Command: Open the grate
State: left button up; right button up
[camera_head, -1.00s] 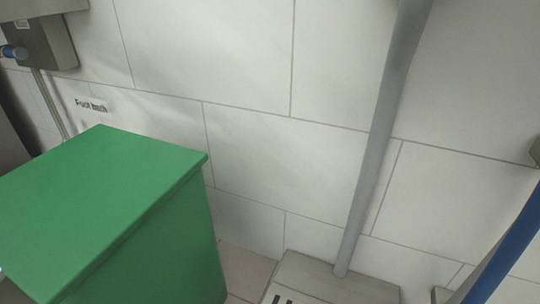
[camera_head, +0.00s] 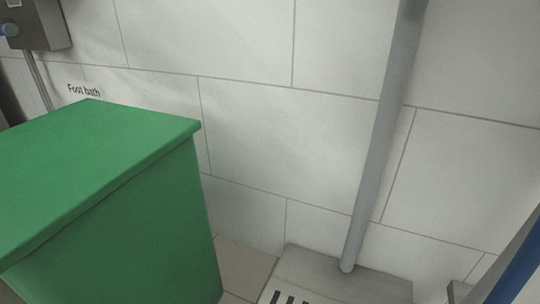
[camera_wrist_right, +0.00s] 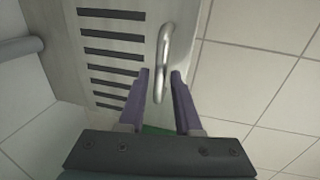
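The grate (camera_wrist_right: 105,50) is a light grey metal panel with a row of dark slots. A curved metal handle (camera_wrist_right: 163,60) stands near its right edge in the right wrist view. My right gripper (camera_wrist_right: 160,76) is open, with one purple finger on each side of the handle's lower end. No contact between fingers and handle is clear. In the head view only a corner of the slotted grate (camera_head: 284,297) shows at the bottom edge. My left gripper is not in view.
A large green box (camera_head: 120,235) fills the lower left of the head view. A grey pipe (camera_head: 375,150) runs down the tiled wall (camera_head: 270,130) to a metal box (camera_head: 340,275). Tiled floor (camera_wrist_right: 255,90) lies right of the grate in the wrist view.

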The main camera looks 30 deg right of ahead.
grip_shut()
dwell(1.1)
